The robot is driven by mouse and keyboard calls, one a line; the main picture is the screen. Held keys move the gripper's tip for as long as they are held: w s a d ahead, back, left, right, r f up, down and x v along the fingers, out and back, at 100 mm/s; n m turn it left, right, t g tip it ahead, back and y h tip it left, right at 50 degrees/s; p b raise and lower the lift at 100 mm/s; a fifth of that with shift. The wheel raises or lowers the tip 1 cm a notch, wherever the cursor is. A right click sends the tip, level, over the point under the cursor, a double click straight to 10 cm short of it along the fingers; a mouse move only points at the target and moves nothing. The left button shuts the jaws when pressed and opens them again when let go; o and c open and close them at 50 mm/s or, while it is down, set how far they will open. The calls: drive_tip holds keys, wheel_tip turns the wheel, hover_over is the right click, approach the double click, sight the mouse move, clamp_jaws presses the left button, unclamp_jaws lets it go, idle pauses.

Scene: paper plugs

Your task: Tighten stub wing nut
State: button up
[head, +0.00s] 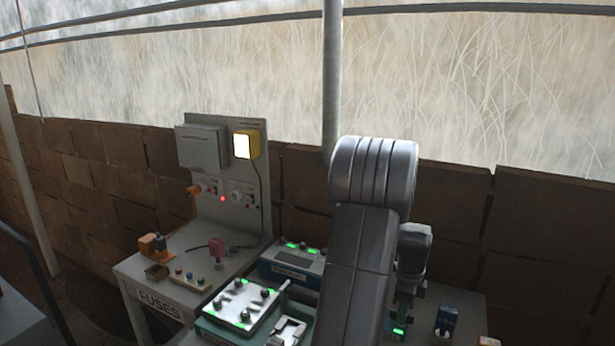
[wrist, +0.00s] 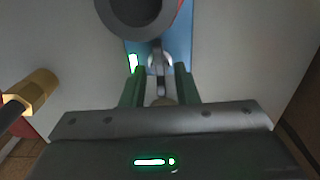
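The wing nut (wrist: 159,58) shows in the wrist view as a small silver winged piece on a blue block (wrist: 182,45). My gripper (wrist: 160,74) has its two green fingers apart, one on each side of the wing nut's near end. I cannot tell whether either finger touches it. A dark round part (wrist: 135,14) with a grey rim covers some of the block at the top. In the head view my arm hides most of this spot, and the wing nut cannot be made out there.
A brass hex fitting (wrist: 36,90) on a dark rod stands left of my gripper in the wrist view. In the head view a fuse bench (head: 160,285) with an upright panel (head: 237,180) stands left. A white-topped box (head: 240,303) with green lights is nearer. A blue plug-like piece (head: 446,318) stands right.

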drive_tip(key=shift+r, duration=0.1)
drive_tip(key=shift+r+p, duration=1.45)
drive_tip(key=shift+r, duration=0.5)
drive_tip(key=shift+f, duration=0.15)
drive_tip(key=shift+f+b, duration=1.35)
drive_tip(key=shift+f, duration=0.6)
clamp_jaws()
